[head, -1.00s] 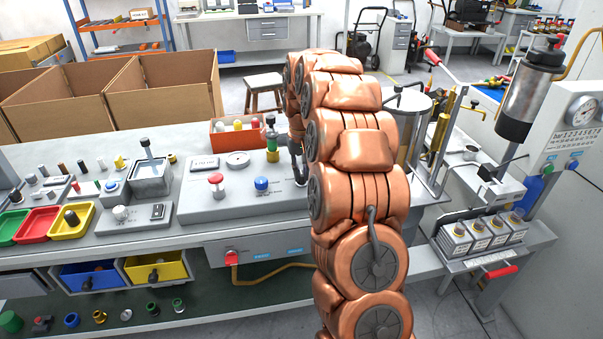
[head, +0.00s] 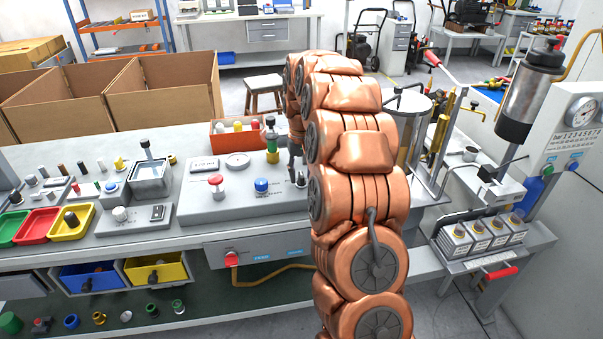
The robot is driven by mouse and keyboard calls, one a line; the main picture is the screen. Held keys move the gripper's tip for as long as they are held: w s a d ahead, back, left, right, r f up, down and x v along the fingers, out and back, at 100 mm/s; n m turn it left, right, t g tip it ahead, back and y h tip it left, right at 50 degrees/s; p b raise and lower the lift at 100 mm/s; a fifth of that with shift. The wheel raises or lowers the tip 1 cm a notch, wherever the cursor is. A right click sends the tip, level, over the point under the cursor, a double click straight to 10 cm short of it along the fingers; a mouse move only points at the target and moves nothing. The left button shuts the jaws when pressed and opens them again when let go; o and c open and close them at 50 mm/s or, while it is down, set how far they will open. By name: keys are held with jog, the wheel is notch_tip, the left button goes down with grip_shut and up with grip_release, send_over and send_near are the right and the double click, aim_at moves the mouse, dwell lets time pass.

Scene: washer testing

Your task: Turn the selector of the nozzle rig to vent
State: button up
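The grey console (head: 240,200) on the bench, which looks like the nozzle rig, carries a red knob (head: 216,184), a blue knob (head: 261,185) and a green-and-yellow upright fitting (head: 271,140). A red knob or fitting (head: 231,258) sits on its front panel beside small blue labels too small to read surely. I cannot tell which part is the selector or where it points. My copper arm covers the console's right end. A dark part of my gripper (head: 297,168) shows beside the arm, low over the console's right side; its fingers are mostly hidden, and I cannot see what they touch.
An orange bin (head: 226,139) stands behind the console. A cylinder stand (head: 444,150) and a bottle rack (head: 455,262) are to the right. Cardboard boxes (head: 165,95) stand behind.

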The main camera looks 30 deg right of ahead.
aim_at(301, 175)
notch_tip(301, 175, up, 12)
dwell(0.6)
jog(key=shift+a, duration=0.1)
dwell(0.4)
jog(key=s+a+r+n+p, duration=0.3)
jog(key=s+a+r+p, duration=0.1)
jog(key=s+a, duration=1.2)
jog(key=s+a+f+p, duration=0.1)
jog(key=s+a, duration=0.1)
jog(key=s, duration=0.5)
jog(key=s+a+f+n+g+p, duration=0.1)
jog(key=s+a+f, duration=0.1)
jog(key=s, duration=0.5)
jog(key=s+a+f+p, duration=0.1)
jog(key=s+a, duration=0.3)
jog(key=s, duration=0.4)
jog(key=shift+f+n+g, duration=0.3)
jog(key=shift+f+g, duration=0.05)
jog(key=shift+g, duration=0.05)
